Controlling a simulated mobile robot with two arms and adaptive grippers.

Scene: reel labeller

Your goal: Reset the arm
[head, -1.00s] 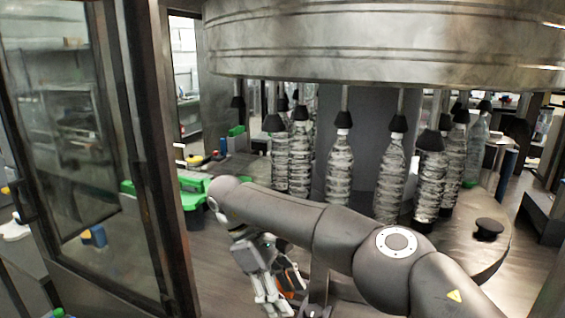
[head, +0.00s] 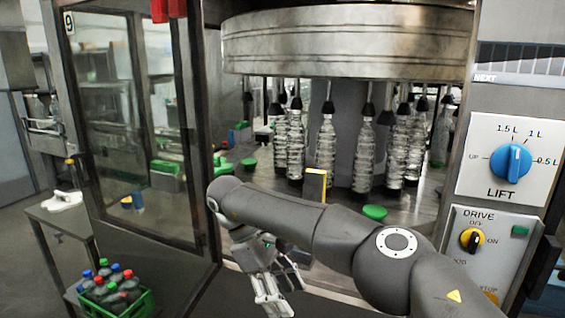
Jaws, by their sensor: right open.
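My right arm reaches in from the lower right of the head view and extends to the left. My right gripper (head: 273,300) hangs at its end, low in the middle of the picture, pointing down. It is open, and I see nothing between its fingers. It is in front of the labeller (head: 345,45), outside the round table. My left gripper is not in view.
Clear bottles (head: 326,145) stand under the labeller's drum. A glass door (head: 135,130) stands open at left. A green crate of bottles (head: 118,300) is at lower left. A control panel with a blue lift knob (head: 511,163) and a yellow drive knob (head: 472,240) is at right.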

